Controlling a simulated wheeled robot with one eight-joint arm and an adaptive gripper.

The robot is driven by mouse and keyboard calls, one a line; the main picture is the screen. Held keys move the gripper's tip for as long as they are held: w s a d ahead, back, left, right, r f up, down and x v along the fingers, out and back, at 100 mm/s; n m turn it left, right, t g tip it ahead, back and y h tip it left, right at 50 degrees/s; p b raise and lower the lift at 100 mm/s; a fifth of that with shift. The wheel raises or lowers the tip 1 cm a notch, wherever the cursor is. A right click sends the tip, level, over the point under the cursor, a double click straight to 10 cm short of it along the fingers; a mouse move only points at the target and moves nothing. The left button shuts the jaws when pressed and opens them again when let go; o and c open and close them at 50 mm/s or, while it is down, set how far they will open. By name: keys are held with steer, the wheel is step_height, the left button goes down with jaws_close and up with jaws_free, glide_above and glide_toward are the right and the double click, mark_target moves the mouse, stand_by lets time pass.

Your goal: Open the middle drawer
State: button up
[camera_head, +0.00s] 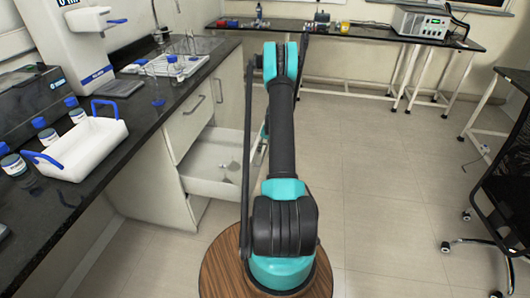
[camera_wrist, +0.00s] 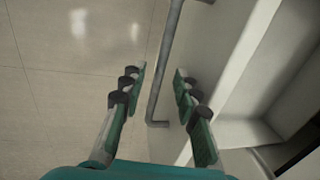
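In the head view a white drawer (camera_head: 222,181) below the upper drawer front (camera_head: 188,124) stands pulled out of the cabinet, its inside showing. Whether it is the middle one of the stack is hard to tell, as the lower part is partly hidden. In the wrist view my gripper (camera_wrist: 159,72) is open, with a finger on either side of a grey bar handle (camera_wrist: 156,100). The handle is on a pale drawer front (camera_wrist: 208,40), and gaps show between the bar and both fingers. In the head view my arm hides the gripper and handle.
The black counter (camera_head: 150,105) above the drawers holds a white tray (camera_head: 85,145), blue-capped bottles and glassware. A bench (camera_head: 360,32) stands at the back and a black chair (camera_head: 505,190) at the right. The tiled floor (camera_head: 385,185) between is clear.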

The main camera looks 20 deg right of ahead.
steer(key=shift+r, duration=0.1)
step_height(320, 180, up, 12)
steer(key=s+d, duration=0.1)
steer(key=shift+s+d+f, duration=0.2)
steer(key=shift+d, duration=0.2)
